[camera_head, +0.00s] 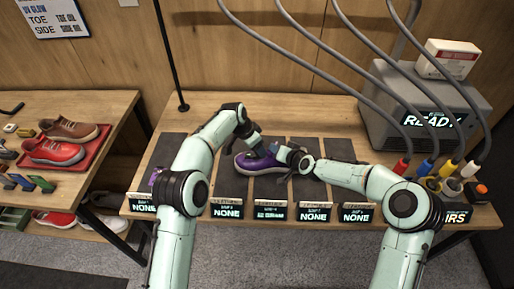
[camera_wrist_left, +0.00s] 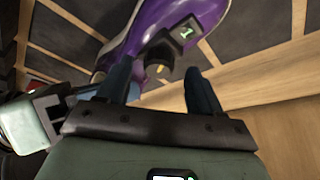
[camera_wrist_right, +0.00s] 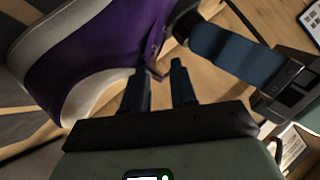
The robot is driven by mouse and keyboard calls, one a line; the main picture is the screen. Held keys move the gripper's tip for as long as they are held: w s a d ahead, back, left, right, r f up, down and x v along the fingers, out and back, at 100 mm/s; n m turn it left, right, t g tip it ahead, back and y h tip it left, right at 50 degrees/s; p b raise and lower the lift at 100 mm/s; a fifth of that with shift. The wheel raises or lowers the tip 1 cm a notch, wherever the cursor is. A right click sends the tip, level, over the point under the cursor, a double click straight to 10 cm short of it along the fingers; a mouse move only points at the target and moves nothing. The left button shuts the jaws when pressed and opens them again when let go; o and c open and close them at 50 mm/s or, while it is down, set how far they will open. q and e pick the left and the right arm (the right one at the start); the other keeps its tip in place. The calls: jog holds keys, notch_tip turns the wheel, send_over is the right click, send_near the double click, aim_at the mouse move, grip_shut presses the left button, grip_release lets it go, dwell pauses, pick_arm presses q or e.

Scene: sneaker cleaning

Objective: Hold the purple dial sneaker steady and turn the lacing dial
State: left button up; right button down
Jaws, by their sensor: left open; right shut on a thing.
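The purple sneaker (camera_head: 250,165) with a white sole lies on a dark mat on the wooden table; it also shows in the left wrist view (camera_wrist_left: 165,22) and the right wrist view (camera_wrist_right: 95,50). Its black lacing dial (camera_wrist_left: 160,58), with a small yellow tip, sits between the fingers of my left gripper (camera_wrist_left: 162,88). The left gripper is open, with a finger on each side of the dial; contact is not clear. My right gripper (camera_wrist_right: 160,85) is shut on the sneaker at its upper edge; the exact grip is partly hidden.
A grey machine (camera_head: 425,105) with hoses and coloured nozzles stands at the right. Small label displays (camera_head: 227,210) line the front edge. A red tray (camera_head: 88,160) with shoes lies on the left table. Both grippers are close together at the sneaker.

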pick_arm(q)
jog(key=shift+x, duration=0.85)
jog(key=c, duration=1.1)
jog(key=shift+n+t+y, duration=0.4)
jog(key=shift+n+t, duration=0.1)
jog(key=shift+n, duration=1.1)
jog(key=o, duration=1.1)
jog(key=shift+s+d, duration=0.1)
jog(key=v, duration=1.2)
